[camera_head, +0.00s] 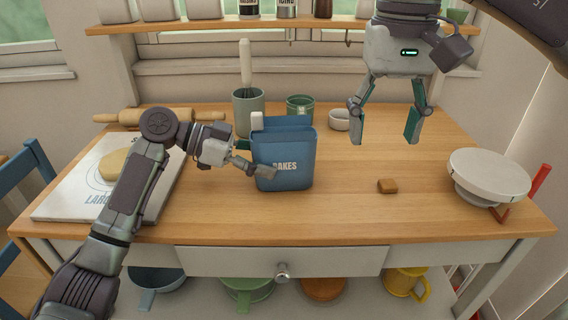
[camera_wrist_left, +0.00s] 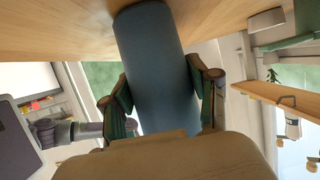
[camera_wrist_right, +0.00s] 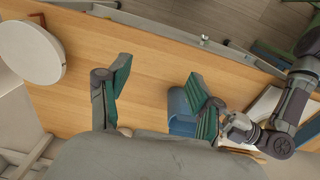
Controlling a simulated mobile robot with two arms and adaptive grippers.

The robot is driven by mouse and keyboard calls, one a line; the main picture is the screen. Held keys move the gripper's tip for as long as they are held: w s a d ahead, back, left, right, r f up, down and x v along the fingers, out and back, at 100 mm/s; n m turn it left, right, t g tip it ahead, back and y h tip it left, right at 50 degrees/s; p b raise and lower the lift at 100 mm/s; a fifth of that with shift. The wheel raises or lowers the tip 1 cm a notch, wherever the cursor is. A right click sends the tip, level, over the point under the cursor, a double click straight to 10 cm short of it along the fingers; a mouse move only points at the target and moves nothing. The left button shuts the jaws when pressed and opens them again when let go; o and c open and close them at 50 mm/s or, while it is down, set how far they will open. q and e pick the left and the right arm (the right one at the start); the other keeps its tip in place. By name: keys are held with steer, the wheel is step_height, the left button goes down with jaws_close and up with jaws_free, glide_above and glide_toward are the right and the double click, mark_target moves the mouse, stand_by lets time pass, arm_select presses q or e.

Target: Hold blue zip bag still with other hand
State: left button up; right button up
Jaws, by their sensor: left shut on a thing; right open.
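The blue zip bag (camera_head: 285,150) stands upright on the wooden worktop, with lettering ending in "AKES" on its front. My left gripper (camera_head: 256,159) is shut on its left side, one finger across the front. In the left wrist view the blue bag (camera_wrist_left: 156,70) sits between both fingers of the left gripper (camera_wrist_left: 165,100). My right gripper (camera_head: 385,122) is open and empty, above the worktop to the right of the bag. In the right wrist view, the open right gripper (camera_wrist_right: 158,85) has the bag (camera_wrist_right: 181,112) partly hidden behind one finger.
A white round turntable (camera_head: 489,176) stands at the right edge. A white board (camera_head: 70,200) with dough lies left.

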steer(key=s+d, duration=0.6)
steer(key=s, duration=0.1)
step_height(320, 180, down, 12)
steer(key=shift+w+r, duration=0.15)
stand_by(0.5)
arm_select(q)
steer(key=o, duration=1.2)
steer(key=shift+a, duration=0.1)
